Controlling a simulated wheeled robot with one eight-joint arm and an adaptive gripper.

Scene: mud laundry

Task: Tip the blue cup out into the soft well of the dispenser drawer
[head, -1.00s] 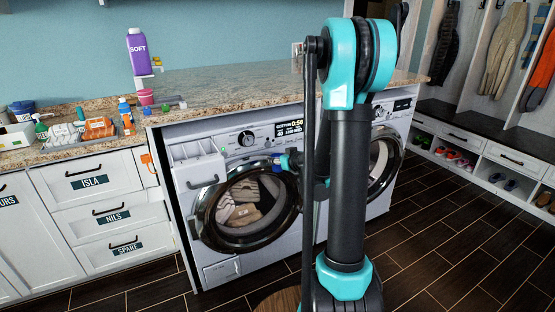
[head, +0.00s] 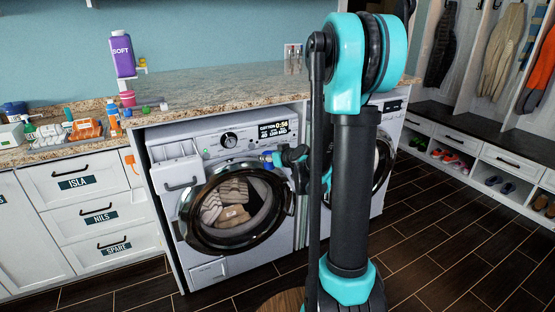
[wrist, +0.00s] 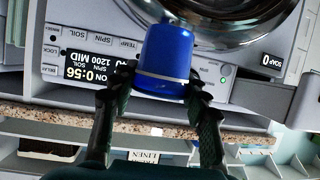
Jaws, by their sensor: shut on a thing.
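My gripper (wrist: 160,80) is shut on the blue cup (wrist: 166,48), with a dark finger on each side of it. In the head view the cup (head: 267,156) shows small at the tip of my gripper (head: 276,157), in front of the left washer below its display. The cup's inside is hidden in both views. The dispenser drawer (head: 180,173) stands out from the washer's upper left, to the left of the cup and apart from it. Its soft well cannot be made out.
The washer's round door (head: 238,208) is below my gripper, with laundry behind its glass. The granite counter (head: 215,93) runs above, bearing a purple SOFT bottle (head: 122,52) and small caps. A second washer (head: 388,125) is partly hidden behind my arm.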

